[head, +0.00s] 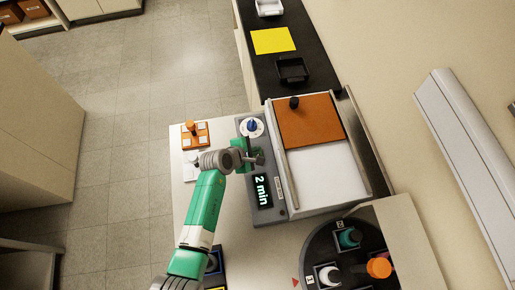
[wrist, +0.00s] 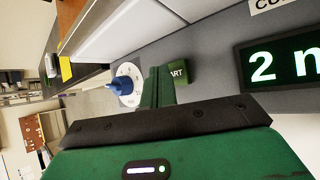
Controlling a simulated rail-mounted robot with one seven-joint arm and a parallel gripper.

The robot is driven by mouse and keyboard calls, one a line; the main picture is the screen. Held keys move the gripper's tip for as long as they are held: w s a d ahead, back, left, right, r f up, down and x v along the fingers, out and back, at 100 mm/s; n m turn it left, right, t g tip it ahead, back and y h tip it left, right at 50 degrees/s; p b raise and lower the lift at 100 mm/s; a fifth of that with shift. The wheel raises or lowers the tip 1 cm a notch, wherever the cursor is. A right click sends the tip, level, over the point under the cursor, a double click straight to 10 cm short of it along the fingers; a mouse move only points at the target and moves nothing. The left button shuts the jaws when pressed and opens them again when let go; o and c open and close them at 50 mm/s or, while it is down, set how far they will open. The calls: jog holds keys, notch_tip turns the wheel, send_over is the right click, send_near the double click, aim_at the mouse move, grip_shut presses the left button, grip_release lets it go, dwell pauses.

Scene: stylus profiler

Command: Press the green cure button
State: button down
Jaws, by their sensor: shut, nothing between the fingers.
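The green button (wrist: 179,73) shows in the wrist view on the grey front panel of the machine, with the letters "ART" visible; its left part is hidden behind my fingers. My gripper (wrist: 156,72) is shut and empty, its green fingers together at the button's left side. I cannot tell whether the fingertips touch it. In the head view my gripper (head: 257,159) is over the panel between the dial and the display, and the button cannot be made out there. The display (head: 263,191) reads "2 min"; part of it also shows in the wrist view (wrist: 284,65).
A blue knob on a white dial (head: 252,127) sits beside my gripper. The machine has an orange lid (head: 308,122) with a black knob and a white surface. An orange tray (head: 196,134) stands left, a round black carousel (head: 323,245) at the lower right.

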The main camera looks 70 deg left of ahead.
jog(key=shift+r, duration=0.2)
notch_tip(320, 180, up, 5)
jog(key=p, duration=0.5)
jog(key=shift+r, duration=0.1)
dwell(0.8)
